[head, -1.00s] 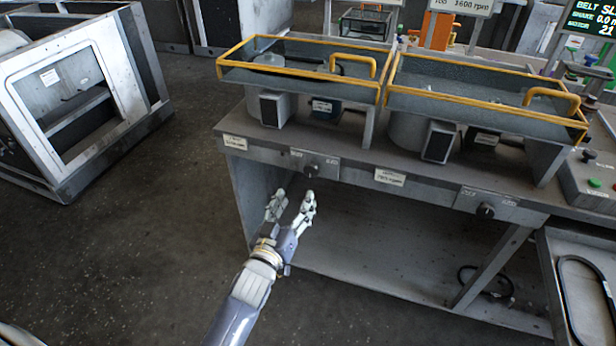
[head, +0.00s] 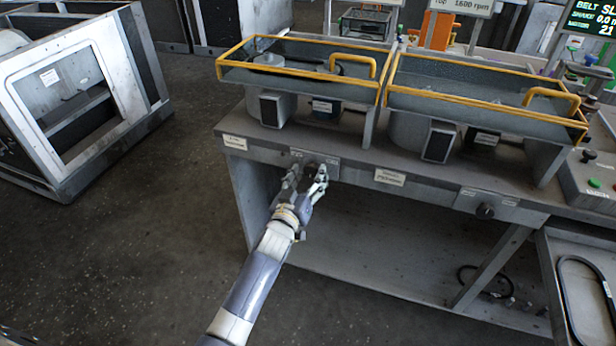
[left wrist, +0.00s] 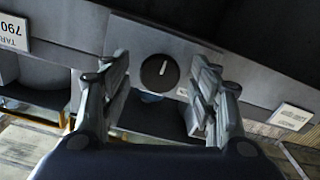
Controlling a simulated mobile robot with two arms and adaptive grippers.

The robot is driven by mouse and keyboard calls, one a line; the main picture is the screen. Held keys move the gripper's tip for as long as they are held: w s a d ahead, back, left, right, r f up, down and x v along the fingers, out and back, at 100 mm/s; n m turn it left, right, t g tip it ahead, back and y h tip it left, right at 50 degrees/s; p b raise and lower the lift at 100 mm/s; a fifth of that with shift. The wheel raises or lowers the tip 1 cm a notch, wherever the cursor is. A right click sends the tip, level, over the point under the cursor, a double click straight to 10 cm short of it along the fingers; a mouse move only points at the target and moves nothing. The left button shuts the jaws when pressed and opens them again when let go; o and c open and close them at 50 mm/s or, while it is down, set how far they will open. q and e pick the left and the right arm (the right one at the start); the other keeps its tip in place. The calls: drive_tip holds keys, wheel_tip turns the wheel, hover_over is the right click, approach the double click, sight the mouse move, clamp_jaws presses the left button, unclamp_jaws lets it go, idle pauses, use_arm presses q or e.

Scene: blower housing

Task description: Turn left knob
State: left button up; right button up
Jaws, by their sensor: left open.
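The left knob is a round black dial with a white pointer line. It shows clearly in the left wrist view (left wrist: 159,73), on the grey front panel of the bench. In the head view the fingers of my left gripper (head: 306,178) largely cover it. My left gripper is open, its two fingers (left wrist: 160,95) on either side of the knob in the wrist picture, with gaps between them and it. I cannot tell whether the fingertips reach the knob's depth. A second black knob (head: 485,211) sits on the right part of the bench front. My right gripper is out of view.
The grey bench (head: 350,178) carries two yellow-edged guards, the left (head: 300,64) and the right (head: 480,93), above the knobs. A label (head: 390,177) sits between the knobs. A metal frame (head: 90,100) stands at left. The floor before the bench is clear.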

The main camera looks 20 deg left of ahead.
use_arm(q)
drive_tip(key=shift+c, duration=0.2)
drive_tip(key=c, duration=1)
drive_tip(key=m, duration=0.5)
drive_tip(key=shift+m, duration=0.4)
drive_tip(key=m, duration=0.5)
drive_tip(key=shift+m, duration=0.4)
